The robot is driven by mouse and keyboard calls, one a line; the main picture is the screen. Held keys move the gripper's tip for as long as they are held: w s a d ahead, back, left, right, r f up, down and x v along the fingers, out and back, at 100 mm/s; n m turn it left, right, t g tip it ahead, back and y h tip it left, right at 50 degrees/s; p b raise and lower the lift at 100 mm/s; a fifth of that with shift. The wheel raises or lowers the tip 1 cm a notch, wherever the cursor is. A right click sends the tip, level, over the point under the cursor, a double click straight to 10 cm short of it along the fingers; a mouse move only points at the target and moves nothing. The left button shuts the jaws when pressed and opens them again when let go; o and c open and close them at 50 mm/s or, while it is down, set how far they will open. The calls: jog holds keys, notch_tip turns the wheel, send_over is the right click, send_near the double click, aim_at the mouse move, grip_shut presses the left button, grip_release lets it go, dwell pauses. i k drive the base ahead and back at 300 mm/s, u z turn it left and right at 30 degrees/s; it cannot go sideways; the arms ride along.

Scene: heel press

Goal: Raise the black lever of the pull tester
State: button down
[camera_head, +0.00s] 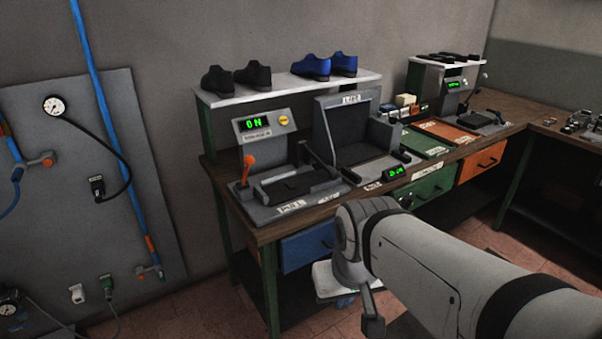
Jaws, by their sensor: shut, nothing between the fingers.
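At the far right of the bench stands a grey machine (441,86) with a green display. A thin black lever (468,101) slants up from a dark grey base in front of it. This looks like the pull tester, but its label is too small to read. My arm comes in from the lower right, and my gripper (373,325) points down at its end, in front of the bench. It is shut and empty, well apart from the lever. Its fingertips are small and hard to make out.
A press (262,128) reading "ON" with an orange lever (247,168) stands at the bench's left. A dark grey machine (345,130) stands beside it. Shoes sit on a white shelf (290,88). Green and orange trays lie right of centre. Open floor shows below the bench.

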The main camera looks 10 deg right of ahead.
aim_at(333, 176)
jog(key=z, duration=0.05)
jog(key=i, duration=1)
jog(key=u, duration=0.05)
